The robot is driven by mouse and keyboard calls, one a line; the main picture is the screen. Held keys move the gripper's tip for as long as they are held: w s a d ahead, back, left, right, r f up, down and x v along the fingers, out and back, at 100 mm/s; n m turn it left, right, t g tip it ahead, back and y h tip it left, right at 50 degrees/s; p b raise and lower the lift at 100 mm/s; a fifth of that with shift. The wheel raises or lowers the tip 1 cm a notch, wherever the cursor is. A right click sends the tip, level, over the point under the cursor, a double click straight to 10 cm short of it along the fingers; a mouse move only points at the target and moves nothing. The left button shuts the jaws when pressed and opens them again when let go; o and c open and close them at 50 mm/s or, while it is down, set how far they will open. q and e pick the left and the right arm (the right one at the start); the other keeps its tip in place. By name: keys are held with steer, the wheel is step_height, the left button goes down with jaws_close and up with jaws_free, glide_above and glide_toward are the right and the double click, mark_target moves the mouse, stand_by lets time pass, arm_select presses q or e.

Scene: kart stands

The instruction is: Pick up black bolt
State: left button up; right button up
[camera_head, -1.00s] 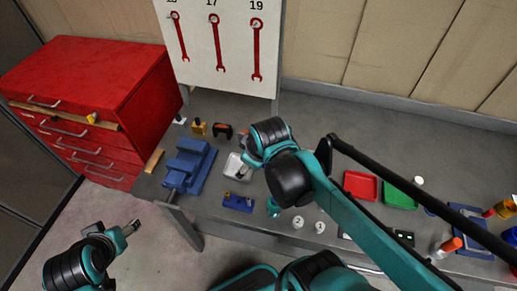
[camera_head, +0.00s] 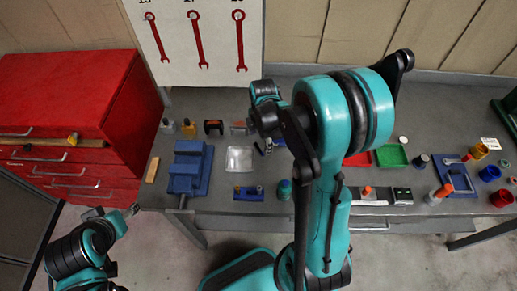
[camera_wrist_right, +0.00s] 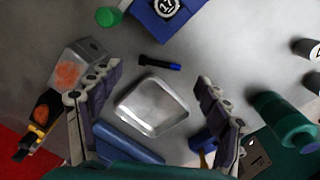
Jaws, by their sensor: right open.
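In the right wrist view a small black bolt (camera_wrist_right: 160,63) with a bluish end lies on the grey bench, just beyond the metal tray (camera_wrist_right: 181,119). My right gripper (camera_wrist_right: 158,78) is open and empty, its fingers on either side of the tray and bolt in the picture. In the head view the tray (camera_head: 239,160) looks empty, and I cannot make out the bolt there. My right gripper (camera_head: 263,147) is above the bench beside the tray, partly behind its own arm. My left gripper (camera_head: 132,210) is low at the left, off the bench; its jaws are too small to read.
A blue vise (camera_head: 188,170) stands left of the tray. A blue holder (camera_head: 249,193) is in front of it. A green tray (camera_head: 391,156) and coloured cups lie to the right. A red cabinet (camera_head: 85,100) and a wrench board (camera_head: 195,50) border the left and back.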

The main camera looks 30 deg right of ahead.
mark_target(259, 148)
step_height(259, 148, down, 4)
steer(key=shift+w+r+b, duration=0.1)
steer(key=shift+b, duration=0.4)
steer(key=c, duration=1.2)
steer(key=shift+c, duration=0.2)
steer(key=shift+r, duration=0.2)
